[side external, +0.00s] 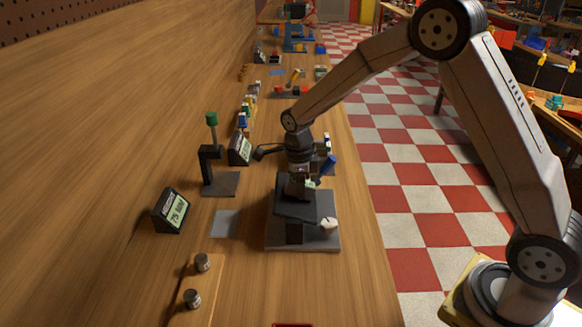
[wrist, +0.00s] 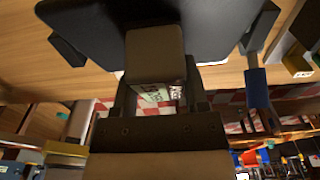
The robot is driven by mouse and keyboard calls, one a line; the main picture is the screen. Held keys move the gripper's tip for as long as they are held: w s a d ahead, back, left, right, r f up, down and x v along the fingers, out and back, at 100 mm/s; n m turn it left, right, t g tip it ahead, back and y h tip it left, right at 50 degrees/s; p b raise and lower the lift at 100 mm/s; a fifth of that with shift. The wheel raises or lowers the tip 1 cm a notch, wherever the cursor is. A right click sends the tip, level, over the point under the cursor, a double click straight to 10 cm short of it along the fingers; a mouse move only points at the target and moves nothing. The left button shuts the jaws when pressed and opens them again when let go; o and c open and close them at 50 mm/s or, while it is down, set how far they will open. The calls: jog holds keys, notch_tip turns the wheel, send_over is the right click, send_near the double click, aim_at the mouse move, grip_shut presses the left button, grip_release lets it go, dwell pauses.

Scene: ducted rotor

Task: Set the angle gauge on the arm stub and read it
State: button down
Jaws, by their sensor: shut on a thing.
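My gripper (side external: 299,187) is over the dark fixture (side external: 295,208) on a grey base plate (side external: 275,243). In the wrist view my gripper (wrist: 155,98) is shut on a small gauge (wrist: 156,97) with a pale green display, seen between the dark fingers. Its reading is too small to make out. A brownish-grey block with rounded corners (wrist: 155,53) stands close in front of the fingers, under a wide dark plate (wrist: 90,22). I cannot tell whether that block is the arm stub, nor whether the gauge touches it. A small white part (side external: 328,224) sits at the fixture's right.
Two display boxes stand there, one nearer (side external: 172,210) and one farther (side external: 240,148). A grey square mat (side external: 226,223) lies empty. Two metal cylinders (side external: 202,262) (side external: 192,299) are in front. The bench's right edge is close.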

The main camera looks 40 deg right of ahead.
grip_release()
jog(key=shift+f, duration=0.1)
jog(key=shift+w+a+r, duration=0.1)
jog(key=shift+r, duration=1.9)
jog(key=shift+w+a+r, duration=0.1)
jog(key=shift+r, duration=1.85)
jog(key=shift+s, duration=0.1)
